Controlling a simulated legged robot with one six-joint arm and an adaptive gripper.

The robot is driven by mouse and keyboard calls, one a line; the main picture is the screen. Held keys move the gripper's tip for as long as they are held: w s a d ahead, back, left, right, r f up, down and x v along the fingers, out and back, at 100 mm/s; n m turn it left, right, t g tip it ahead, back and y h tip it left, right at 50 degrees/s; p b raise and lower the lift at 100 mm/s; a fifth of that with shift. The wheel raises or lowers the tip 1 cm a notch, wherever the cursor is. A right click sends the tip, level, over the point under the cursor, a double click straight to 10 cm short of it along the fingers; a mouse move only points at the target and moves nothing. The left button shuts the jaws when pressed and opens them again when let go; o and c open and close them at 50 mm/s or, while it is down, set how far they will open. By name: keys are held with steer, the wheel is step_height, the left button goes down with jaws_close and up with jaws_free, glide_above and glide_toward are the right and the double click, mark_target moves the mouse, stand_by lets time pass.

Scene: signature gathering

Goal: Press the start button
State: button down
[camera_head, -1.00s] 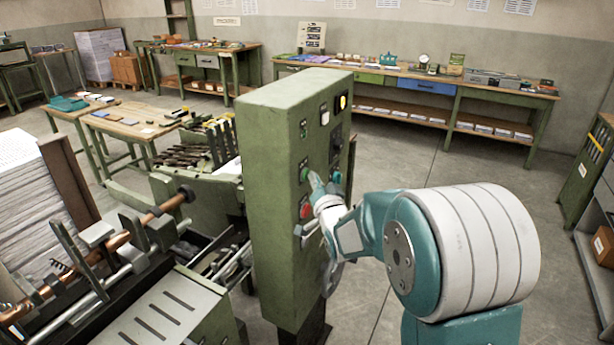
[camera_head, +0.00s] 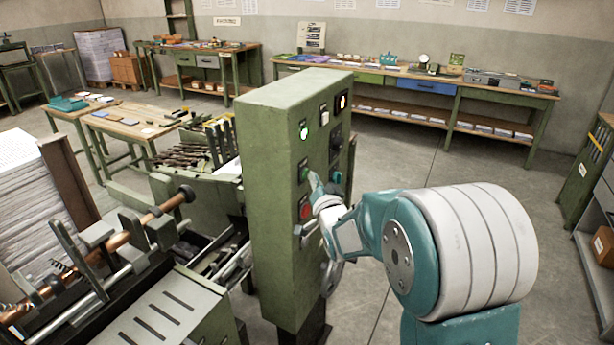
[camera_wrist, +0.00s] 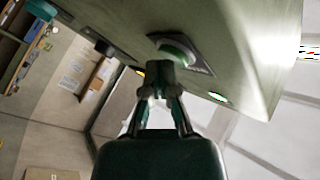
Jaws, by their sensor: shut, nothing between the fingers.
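The green control cabinet (camera_head: 275,190) stands upright in the middle of the head view, its panel facing right. A green button (camera_head: 304,174) sits on the panel above a red button (camera_head: 305,211). My gripper (camera_head: 312,179) is shut and empty, its tips right beside the green button. In the wrist view the closed fingertips (camera_wrist: 158,72) are close against the green button (camera_wrist: 177,50); I cannot tell whether they touch it. A small lamp (camera_head: 303,131) above the button glows pale green, and it also glows in the wrist view (camera_wrist: 218,97).
A lever (camera_head: 305,230) juts out below. A machine with rollers and a paper stack (camera_head: 30,190) stands left. Workbenches (camera_head: 410,85) line the back wall. The floor at right is open.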

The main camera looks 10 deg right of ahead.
steer(key=shift+s+d, duration=0.4)
steer(key=shift+d, duration=0.05)
steer(key=shift+s+d, duration=0.75)
steer(key=shift+d, duration=0.3)
steer(key=shift+s+d, duration=0.7)
steer(key=shift+d, duration=0.3)
steer(key=s+f+n+g+h, duration=0.1)
steer(key=s+g, duration=0.6)
steer(key=s, duration=1)
steer(key=s+a+n+g+h, duration=0.1)
steer(key=s+n+g, duration=0.3)
steer(key=s, duration=1.4)
steer(key=g+h, duration=0.1)
steer(key=g, duration=0.1)
steer(key=shift+a+f+n+g, duration=0.25)
steer(key=shift+f+n+g, duration=0.05)
steer(key=shift+f+g, duration=0.1)
